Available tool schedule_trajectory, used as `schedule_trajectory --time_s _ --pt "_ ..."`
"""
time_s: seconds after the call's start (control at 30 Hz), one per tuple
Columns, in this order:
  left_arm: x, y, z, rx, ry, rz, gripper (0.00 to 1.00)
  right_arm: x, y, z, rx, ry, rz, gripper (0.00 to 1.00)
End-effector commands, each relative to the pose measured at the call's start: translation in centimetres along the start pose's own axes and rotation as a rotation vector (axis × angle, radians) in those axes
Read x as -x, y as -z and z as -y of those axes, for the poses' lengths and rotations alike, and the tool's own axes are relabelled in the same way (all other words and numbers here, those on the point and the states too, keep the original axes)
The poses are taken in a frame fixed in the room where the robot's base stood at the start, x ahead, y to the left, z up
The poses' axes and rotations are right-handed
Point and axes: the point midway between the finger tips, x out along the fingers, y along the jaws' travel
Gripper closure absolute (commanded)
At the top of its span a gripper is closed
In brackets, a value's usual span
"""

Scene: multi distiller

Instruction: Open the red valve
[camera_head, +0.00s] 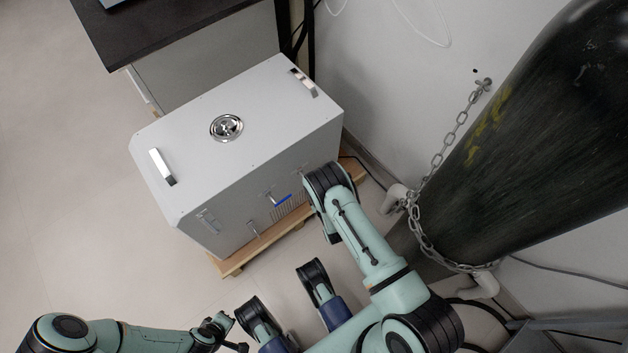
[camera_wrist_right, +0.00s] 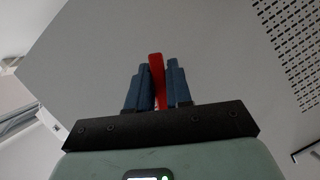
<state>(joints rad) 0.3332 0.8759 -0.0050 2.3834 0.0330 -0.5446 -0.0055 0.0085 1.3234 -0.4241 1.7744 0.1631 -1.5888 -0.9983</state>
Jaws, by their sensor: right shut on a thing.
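The red valve handle (camera_wrist_right: 157,82) shows in the right wrist view as a narrow upright red piece. My right gripper (camera_wrist_right: 158,88) is shut on it, with one blue finger on each side. In the head view the right wrist is at the front right of the white distiller box (camera_head: 220,130); the arm hides the red valve and the right fingers there. My left gripper (camera_head: 232,332) is low in the head view, away from the box; its fingers are too small and dark to tell whether they are open.
A blue-handled valve (camera_head: 281,201) sits on the box front, left of my right wrist. The box stands on a wooden pallet (camera_head: 232,268). A large dark gas cylinder (camera_head: 545,130) with a chain (camera_head: 452,138) stands on the right. Floor on the left is clear.

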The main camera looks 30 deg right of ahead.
Motion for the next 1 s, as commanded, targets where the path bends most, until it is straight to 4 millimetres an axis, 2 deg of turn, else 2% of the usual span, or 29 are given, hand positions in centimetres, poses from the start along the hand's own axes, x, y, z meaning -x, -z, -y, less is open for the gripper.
schedule_trajectory --time_s 0.2,0.5,1.0 --pt "-0.1 0.0 0.0 0.000 0.000 0.000 1.00 0.1 0.1 -0.4 0.183 -0.072 -0.002 1.00" --pt "-0.4 -0.4 0.4 0.004 0.007 0.014 1.00 0.1 0.1 -1.1 0.367 -0.150 0.000 1.00" --pt "-0.5 -0.7 0.6 0.007 0.012 0.025 1.00 0.2 0.2 -1.5 0.470 -0.193 0.002 1.00"
